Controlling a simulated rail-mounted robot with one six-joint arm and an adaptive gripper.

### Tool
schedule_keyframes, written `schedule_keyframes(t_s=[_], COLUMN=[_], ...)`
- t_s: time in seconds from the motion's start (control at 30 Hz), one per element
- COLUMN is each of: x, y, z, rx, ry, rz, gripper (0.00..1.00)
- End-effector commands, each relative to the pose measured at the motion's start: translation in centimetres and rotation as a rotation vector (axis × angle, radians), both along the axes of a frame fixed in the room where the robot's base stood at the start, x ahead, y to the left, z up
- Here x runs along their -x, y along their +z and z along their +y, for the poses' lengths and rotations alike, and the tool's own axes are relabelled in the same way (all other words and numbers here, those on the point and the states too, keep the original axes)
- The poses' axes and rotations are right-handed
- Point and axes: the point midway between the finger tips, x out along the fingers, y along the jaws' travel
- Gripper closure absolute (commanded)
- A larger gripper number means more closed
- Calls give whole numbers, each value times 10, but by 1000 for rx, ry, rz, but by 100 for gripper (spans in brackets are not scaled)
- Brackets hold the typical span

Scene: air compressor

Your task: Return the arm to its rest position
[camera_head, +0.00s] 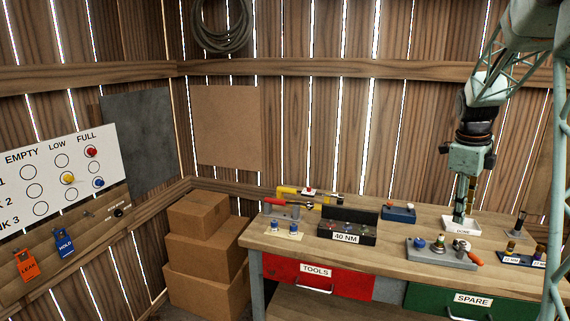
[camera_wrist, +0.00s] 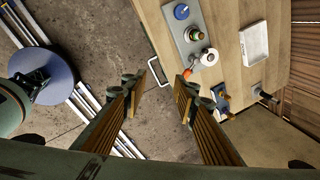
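My gripper (camera_head: 461,208) points down at the right of the head view, where its fingertips overlap the white DONE tray (camera_head: 461,230). In the wrist view my gripper (camera_wrist: 158,96) has its two fingers spread apart with nothing between them. The floor and a drawer handle (camera_wrist: 153,72) show below the gap, so the fingers are off the bench's front edge. The white tray (camera_wrist: 256,44) looks empty in the wrist view.
The workbench (camera_head: 390,255) holds a grey fixture with a red-handled part (camera_head: 440,252), a 40 NM box (camera_head: 346,237), a blue block (camera_head: 398,213) and a labelled rack (camera_head: 520,258). Cardboard boxes (camera_head: 205,265) stand left. A marker board (camera_head: 60,175) hangs on the left wall.

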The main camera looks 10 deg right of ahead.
Motion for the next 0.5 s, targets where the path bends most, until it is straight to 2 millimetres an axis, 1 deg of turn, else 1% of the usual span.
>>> schedule_keyframes(t_s=[0.03,0.1,0.5], x=[4,8,43], y=[9,18,66], z=[11,25,102], rx=[3,7,31], ry=[39,98,431], rz=[2,5,25], gripper=[73,73,73])
